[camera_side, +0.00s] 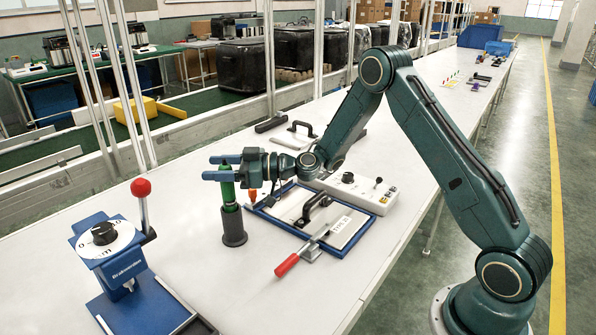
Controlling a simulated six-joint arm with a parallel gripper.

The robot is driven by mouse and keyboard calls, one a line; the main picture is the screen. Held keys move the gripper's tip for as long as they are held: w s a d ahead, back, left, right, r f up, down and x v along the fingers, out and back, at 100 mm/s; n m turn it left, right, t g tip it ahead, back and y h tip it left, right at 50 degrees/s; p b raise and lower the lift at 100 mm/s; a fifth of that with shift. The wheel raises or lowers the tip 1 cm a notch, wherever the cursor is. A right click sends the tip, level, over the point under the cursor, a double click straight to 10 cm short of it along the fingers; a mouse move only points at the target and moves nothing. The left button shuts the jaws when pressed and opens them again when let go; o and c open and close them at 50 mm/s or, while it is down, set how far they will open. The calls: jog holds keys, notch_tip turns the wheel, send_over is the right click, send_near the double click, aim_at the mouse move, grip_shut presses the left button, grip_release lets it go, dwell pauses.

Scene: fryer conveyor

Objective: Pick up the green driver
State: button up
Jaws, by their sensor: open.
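The green driver (227,190) stands upright in a dark cylindrical holder (234,229) on the white table. My gripper (214,167) reaches in from the right at the height of the driver's upper part. Its two blue fingers point left and are open.
A blue press with a red-knobbed lever (141,187) stands at left. Right of the holder lies a blue-framed tray (262,212) with a red-handled tool (288,265) at its front. A white control box (350,190) sits behind. The table's front middle (225,290) is clear.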

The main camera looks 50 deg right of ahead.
jog(key=shift+w+a, duration=0.15)
jog(key=shift+w, duration=0.1)
dwell(0.3)
jog(key=shift+r, duration=0.1)
grip_shut()
jog(key=shift+r, duration=0.1)
notch_tip(320, 180, up, 20)
dwell(0.9)
dwell(0.5)
